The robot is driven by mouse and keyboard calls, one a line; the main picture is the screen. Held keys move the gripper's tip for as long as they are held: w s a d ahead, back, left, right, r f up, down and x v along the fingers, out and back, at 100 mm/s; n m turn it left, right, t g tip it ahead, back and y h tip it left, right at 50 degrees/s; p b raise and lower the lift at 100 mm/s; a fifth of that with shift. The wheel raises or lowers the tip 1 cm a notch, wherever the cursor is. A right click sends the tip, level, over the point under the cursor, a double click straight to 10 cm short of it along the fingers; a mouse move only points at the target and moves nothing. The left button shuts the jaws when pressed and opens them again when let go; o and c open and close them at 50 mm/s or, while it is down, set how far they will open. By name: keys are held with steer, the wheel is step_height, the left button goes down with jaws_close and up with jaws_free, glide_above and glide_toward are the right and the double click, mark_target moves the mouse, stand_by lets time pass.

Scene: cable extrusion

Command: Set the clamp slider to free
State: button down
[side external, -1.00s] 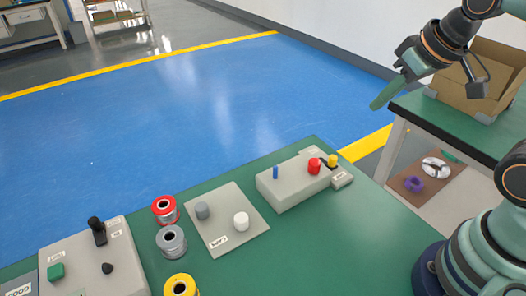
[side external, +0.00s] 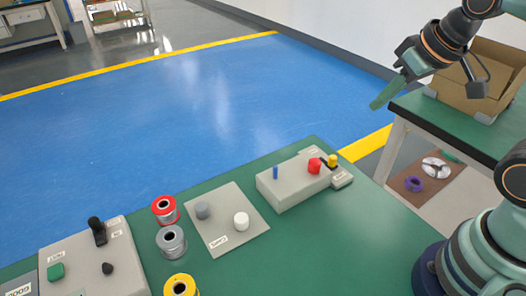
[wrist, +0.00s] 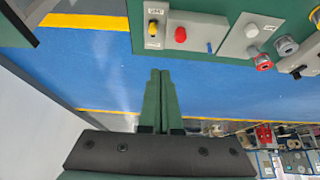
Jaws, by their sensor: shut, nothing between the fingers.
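No label in view reads clearly enough for me to tell which control is the clamp slider. My gripper (side external: 376,104) is shut and empty, raised well above and right of the box. Its green fingers (wrist: 160,75) lie together in the wrist view.
Another box (side external: 90,262) has a black lever (side external: 97,230). A cardboard box (side external: 485,75) stands at right. The air around my gripper is clear.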

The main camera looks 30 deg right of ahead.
steer(key=c, duration=0.9)
jaws_free()
steer(key=shift+c, duration=0.2)
steer(key=m+g, duration=0.2)
steer(key=g, duration=0.4)
glide_toward(333, 157)
step_height(333, 157, down, 9)
steer(key=shift+s+d+r, duration=0.1)
steer(key=shift+s+r, duration=0.05)
jaws_close()
